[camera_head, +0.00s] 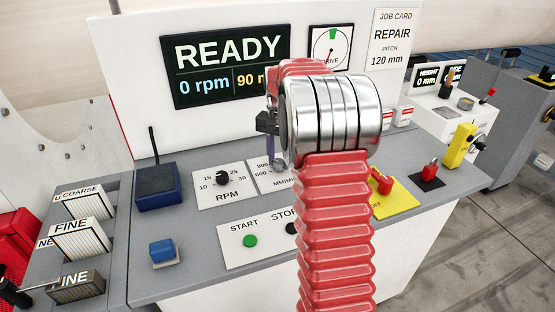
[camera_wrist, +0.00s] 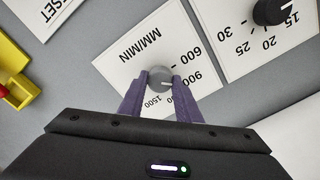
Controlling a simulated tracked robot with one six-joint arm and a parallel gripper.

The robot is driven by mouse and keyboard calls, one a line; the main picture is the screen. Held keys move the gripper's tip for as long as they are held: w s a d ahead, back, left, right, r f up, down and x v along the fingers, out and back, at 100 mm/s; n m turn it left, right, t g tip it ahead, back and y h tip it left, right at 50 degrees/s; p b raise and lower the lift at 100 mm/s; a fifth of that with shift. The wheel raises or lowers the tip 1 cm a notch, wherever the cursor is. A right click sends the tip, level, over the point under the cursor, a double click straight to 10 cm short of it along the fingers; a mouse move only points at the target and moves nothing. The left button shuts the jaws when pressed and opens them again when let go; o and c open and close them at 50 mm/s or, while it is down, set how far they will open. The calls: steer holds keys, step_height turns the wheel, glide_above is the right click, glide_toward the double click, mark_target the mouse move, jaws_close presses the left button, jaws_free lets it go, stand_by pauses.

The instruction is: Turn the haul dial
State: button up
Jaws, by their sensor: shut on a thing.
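The haul dial is a small grey knob (camera_wrist: 160,78) on a white MM/MIN plate (camera_wrist: 125,62), seen in the wrist view. Its white mark points toward the 900 side of the scale. My gripper (camera_wrist: 160,85) has its two purple fingers on either side of the knob, shut on it.
The RPM dial (camera_head: 221,178) is left of the MM/MIN plate. START and STOP buttons (camera_head: 250,241) sit in front. A yellow plate with a red switch (camera_head: 382,184) is to the right. The screen (camera_head: 228,66) shows READY and 0 rpm; its second reading is partly hidden.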

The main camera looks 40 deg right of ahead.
mark_target(278, 161)
steer(key=shift+w+a, duration=0.15)
steer(key=shift+a, duration=0.05)
stand_by(0.3)
steer(key=o, duration=0.8)
steer(key=shift+o, duration=1.3)
steer(key=shift+d, duration=0.1)
step_height(278, 161, up, 14)
steer(key=shift+f, duration=0.15)
